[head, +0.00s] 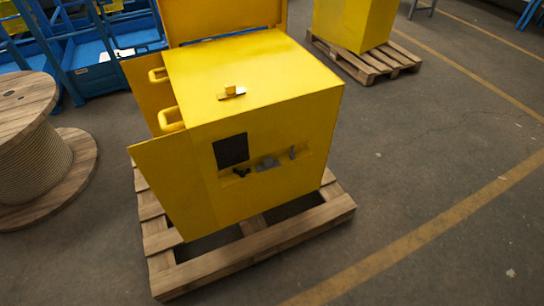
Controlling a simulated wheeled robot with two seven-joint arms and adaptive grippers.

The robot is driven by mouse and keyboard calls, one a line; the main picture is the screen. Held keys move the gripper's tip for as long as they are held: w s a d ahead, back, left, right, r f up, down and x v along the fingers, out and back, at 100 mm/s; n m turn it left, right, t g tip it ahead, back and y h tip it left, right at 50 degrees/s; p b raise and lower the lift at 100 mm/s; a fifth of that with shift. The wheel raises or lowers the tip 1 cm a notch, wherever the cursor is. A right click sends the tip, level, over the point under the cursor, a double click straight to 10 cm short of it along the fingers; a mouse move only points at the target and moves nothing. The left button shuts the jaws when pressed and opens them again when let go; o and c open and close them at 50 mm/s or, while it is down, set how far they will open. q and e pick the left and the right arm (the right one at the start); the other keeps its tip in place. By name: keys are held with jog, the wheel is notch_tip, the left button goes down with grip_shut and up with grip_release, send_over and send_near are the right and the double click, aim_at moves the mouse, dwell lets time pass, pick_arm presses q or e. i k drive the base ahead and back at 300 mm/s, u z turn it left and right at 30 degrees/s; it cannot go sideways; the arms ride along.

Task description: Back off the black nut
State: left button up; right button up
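A yellow machine cabinet (260,75) stands on a wooden pallet (255,262) in the middle of the head view. Its front face has a black square panel (231,150). Below and right of the panel are a small black part (242,172), a grey block (267,164) and a small upright dark part (292,153). These parts are too small to tell whether one is the black nut. Neither of my grippers is in view.
Yellow panels (165,185) with yellow handles (171,118) stick out at the cabinet's left. A wooden cable reel (35,150) stands at left, blue bins (100,55) behind. Another yellow cabinet (352,22) stands on a pallet at the back. The floor at right is clear.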

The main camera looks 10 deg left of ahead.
aim_at(243, 173)
jog(key=u, duration=0.2)
jog(key=i, duration=0.7)
jog(key=u, duration=0.5)
